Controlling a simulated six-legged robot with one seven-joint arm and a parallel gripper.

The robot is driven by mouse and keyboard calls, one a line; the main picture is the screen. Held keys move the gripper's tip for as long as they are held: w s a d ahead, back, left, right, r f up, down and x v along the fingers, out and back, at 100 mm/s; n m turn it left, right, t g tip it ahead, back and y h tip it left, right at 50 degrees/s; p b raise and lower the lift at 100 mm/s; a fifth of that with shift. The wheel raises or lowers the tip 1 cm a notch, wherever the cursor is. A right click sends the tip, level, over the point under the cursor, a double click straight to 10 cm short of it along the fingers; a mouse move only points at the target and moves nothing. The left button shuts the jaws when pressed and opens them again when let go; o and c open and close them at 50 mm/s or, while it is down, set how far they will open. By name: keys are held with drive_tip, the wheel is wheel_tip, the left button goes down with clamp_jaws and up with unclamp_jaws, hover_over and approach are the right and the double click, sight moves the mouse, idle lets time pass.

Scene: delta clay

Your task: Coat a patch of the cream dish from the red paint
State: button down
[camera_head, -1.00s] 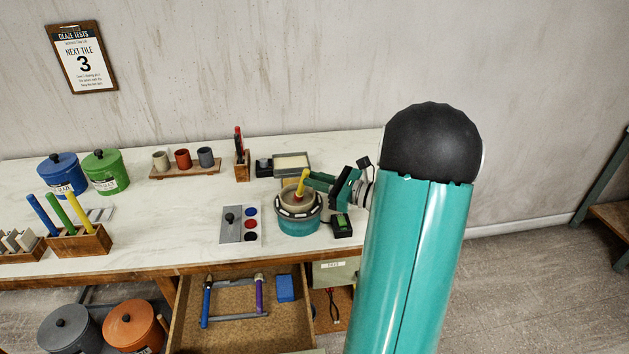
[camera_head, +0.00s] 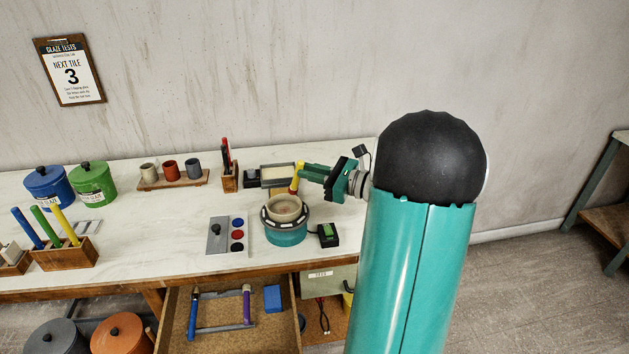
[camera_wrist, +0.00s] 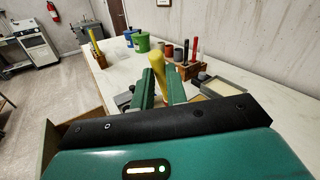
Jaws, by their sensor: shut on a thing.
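My gripper (camera_head: 308,170) is shut on a yellow-handled tool (camera_head: 297,176), held roughly upright. Its lower end looks red and stands beside the far right rim of the dish in the picture; I cannot tell whether they touch. In the wrist view the yellow handle (camera_wrist: 157,58) rises between the two green fingers. The cream dish (camera_head: 284,207) sits on a round teal wheel (camera_head: 286,236) with a dark top. The red paint (camera_head: 237,235) is the middle well of a pale palette, between a blue and a black well.
A small black box with a green face (camera_head: 327,235) stands right of the wheel. Behind are a grey tray (camera_head: 277,176), a wooden holder (camera_head: 229,181) and three cups on a board (camera_head: 172,179). An open drawer (camera_head: 232,315) lies below the front edge.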

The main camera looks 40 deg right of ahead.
drive_tip(key=shift+r, duration=1.35)
drive_tip(key=shift+f, duration=0.1)
drive_tip(key=shift+f, duration=0.4)
